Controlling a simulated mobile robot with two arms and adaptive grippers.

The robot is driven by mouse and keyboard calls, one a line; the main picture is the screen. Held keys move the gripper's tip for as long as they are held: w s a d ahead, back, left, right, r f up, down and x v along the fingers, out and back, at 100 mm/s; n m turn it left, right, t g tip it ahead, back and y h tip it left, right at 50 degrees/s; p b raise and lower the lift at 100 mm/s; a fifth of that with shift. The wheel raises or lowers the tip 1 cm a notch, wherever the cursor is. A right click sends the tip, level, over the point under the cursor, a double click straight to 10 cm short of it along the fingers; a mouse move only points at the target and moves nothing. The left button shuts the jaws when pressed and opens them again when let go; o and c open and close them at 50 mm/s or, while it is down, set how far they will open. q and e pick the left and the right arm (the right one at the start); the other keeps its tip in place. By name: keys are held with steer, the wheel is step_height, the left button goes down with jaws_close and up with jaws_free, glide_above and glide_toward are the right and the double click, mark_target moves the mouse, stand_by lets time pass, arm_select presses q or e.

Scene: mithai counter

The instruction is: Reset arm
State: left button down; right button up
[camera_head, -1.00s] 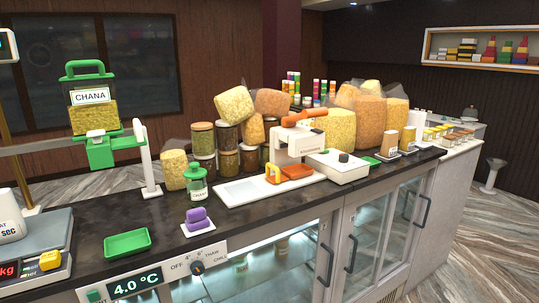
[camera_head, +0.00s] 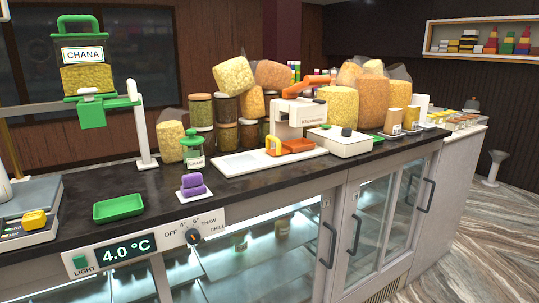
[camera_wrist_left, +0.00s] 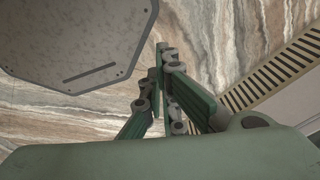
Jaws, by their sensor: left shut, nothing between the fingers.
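My left gripper (camera_wrist_left: 164,72) shows only in the left wrist view. Its green-padded fingers are together and nothing is between them. It hangs over the streaked marble floor (camera_wrist_left: 230,35), away from any goods. The head view shows neither gripper, and my right gripper is in no view.
Glass-fronted fridges stand below. A slotted vent strip (camera_wrist_left: 275,70) lies right of my gripper.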

arm_select(q)
steer(key=s+a+f, duration=0.1)
steer(key=s+f, duration=0.3)
steer(key=s, duration=0.1)
steer(key=shift+b, duration=0.45)
stand_by(0.3)
